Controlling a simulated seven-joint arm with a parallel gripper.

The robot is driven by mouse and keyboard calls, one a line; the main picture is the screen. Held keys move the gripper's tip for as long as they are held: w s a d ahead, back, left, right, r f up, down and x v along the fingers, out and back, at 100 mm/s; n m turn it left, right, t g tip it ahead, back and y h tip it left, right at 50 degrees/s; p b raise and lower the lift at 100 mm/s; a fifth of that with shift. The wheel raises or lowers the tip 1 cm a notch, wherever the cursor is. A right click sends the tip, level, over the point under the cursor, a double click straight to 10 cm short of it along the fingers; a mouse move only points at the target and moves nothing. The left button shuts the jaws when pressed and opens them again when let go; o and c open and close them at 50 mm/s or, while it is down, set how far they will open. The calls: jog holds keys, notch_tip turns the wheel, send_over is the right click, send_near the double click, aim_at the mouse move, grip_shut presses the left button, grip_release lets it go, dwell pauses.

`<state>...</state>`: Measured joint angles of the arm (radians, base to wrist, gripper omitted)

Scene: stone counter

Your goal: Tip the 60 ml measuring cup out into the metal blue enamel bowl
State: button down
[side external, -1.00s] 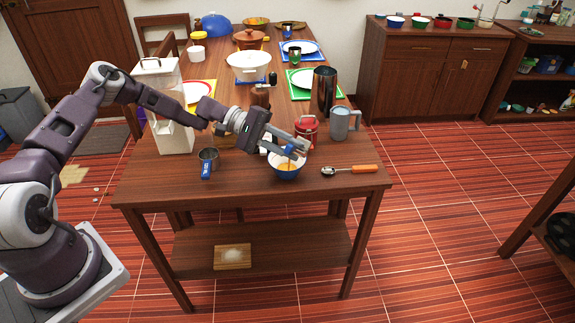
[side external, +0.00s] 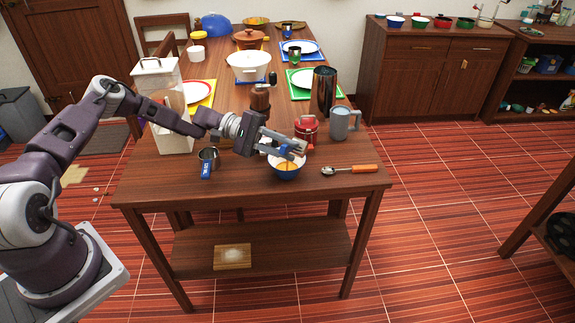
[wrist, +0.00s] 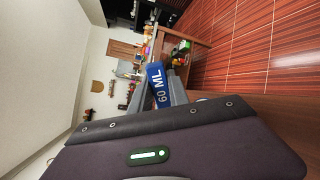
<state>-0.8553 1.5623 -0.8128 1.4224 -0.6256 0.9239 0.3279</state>
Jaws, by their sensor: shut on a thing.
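The blue enamel bowl (side external: 287,174), white inside, stands near the table's front edge with orange content in it. My gripper (side external: 298,148) is just above the bowl, shut on the blue handle of the 60 ml measuring cup (side external: 287,152). In the wrist view the handle (wrist: 157,85), lettered "60 ML", lies between my fingers (wrist: 158,92). The cup's own body is hidden or too small to make out, so I cannot tell its tilt or whether anything is left in it.
A metal cup with a blue handle (side external: 207,158) stands left of the bowl. A spoon with an orange handle (side external: 352,169) lies to the right. A red canister (side external: 307,128), grey mug (side external: 341,124) and dark tall pitcher (side external: 324,92) stand behind. Bare tabletop lies between metal cup and bowl.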

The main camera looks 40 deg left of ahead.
jog(key=shift+a+h, duration=0.35)
jog(key=shift+h, duration=0.35)
dwell(0.4)
jog(key=shift+s+a+r+t+h, duration=0.1)
jog(key=shift+a+r+t+h, duration=0.15)
jog(key=shift+r+h, duration=0.2)
jog(key=shift+s+a+r+t+h, duration=0.1)
jog(key=shift+a+r+t+h, duration=0.1)
jog(key=shift+r+h, duration=0.25)
dwell(0.5)
jog(key=shift+s+a+r+t+h, duration=0.15)
jog(key=shift+a+r+h, duration=0.1)
jog(key=shift+r+h, duration=0.5)
jog(key=shift+a+r+t+h, duration=0.15)
jog(key=shift+a+r+h, duration=0.15)
jog(key=shift+r, duration=0.75)
jog(key=shift+s+a+r+t+h, duration=0.1)
jog(key=shift+a+r+t+h, duration=0.1)
jog(key=shift+r+h, duration=0.55)
